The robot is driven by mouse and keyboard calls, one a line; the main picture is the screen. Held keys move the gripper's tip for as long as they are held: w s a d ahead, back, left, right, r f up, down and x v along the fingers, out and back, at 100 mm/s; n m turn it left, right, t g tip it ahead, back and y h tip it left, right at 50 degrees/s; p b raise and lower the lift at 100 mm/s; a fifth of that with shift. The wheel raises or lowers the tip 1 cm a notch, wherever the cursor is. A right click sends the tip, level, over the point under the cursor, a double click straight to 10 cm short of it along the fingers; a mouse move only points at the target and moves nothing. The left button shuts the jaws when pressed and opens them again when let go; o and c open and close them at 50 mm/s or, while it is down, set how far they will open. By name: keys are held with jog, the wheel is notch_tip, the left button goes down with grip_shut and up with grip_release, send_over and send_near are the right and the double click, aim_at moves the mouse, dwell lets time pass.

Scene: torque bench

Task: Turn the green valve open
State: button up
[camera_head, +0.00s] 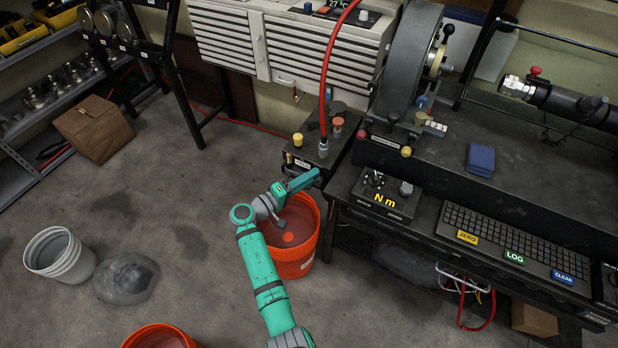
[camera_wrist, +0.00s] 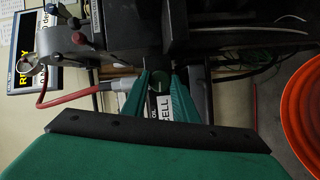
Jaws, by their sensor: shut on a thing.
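The green valve (camera_wrist: 158,79) shows as a small dark green round knob between my fingertips in the wrist view. My gripper (camera_wrist: 158,86) has its two teal fingers closed on it, one on each side. In the head view my gripper (camera_head: 314,175) reaches the front of a small dark fixture (camera_head: 318,155) at the bench's left end. There the green valve is hidden by my gripper, and its turned angle cannot be told. A partly covered white label (camera_wrist: 162,106) lies just by the knob.
Yellow (camera_head: 298,139) and orange (camera_head: 338,122) knobs stand on the fixture beside a red hose (camera_head: 328,75). An orange bucket (camera_head: 303,256) stands below my gripper. A grey bucket (camera_head: 62,254) and a second orange bucket (camera_head: 160,338) stand left on open floor.

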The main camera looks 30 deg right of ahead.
dwell(0.3)
jog(key=o, duration=1)
jog(key=v, duration=1)
jog(key=shift+s+a, duration=0.2)
jog(key=shift+a, duration=0.2)
jog(key=shift+f, duration=0.1)
